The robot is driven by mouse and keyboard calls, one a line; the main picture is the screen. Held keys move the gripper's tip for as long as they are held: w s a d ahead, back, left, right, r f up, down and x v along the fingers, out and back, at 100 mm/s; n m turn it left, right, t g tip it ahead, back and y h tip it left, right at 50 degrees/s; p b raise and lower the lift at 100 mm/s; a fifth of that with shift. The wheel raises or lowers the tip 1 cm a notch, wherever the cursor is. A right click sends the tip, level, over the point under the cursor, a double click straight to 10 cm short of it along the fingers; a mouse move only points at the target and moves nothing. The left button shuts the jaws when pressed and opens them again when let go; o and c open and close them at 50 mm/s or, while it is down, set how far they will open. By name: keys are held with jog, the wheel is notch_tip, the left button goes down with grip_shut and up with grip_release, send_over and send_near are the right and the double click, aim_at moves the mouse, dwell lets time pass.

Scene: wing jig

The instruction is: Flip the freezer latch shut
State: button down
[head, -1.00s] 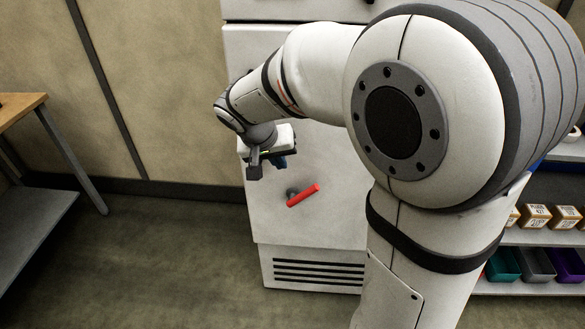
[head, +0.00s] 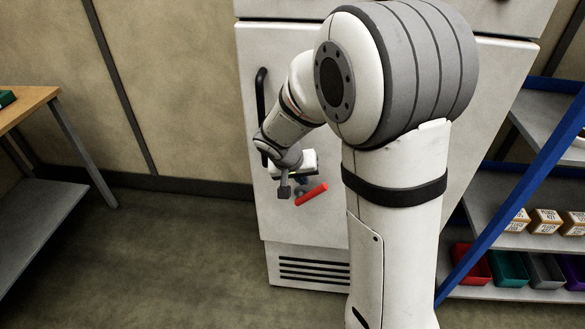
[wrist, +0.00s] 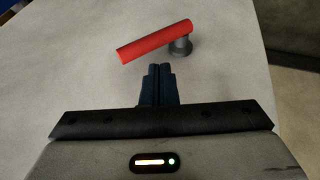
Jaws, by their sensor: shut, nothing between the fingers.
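The freezer latch is a red bar (head: 312,194) on a grey pivot, on the white freezer door (head: 300,225). In the head view the bar slants up to the right. In the wrist view the red bar (wrist: 153,41) lies across, its left end lower, with the grey pivot (wrist: 181,46) under its right end. My gripper (head: 303,181) is just above the latch in the head view. In the wrist view my gripper's dark fingers (wrist: 158,70) are together and empty, pointing at the bar with a small gap showing. Whether they touch the door is unclear.
A black door handle (head: 261,100) stands left of my arm on the freezer. A vent grille (head: 314,272) is below the door. A shelf rack with a blue post (head: 515,190) and bins is at right; a wooden-topped bench (head: 25,105) is at left. Floor between is clear.

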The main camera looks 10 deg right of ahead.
jog(key=shift+s+d+f, duration=0.1)
jog(key=shift+d+f, duration=0.9)
jog(key=shift+d, duration=0.15)
jog(key=shift+a, duration=0.1)
jog(key=shift+s, duration=0.1)
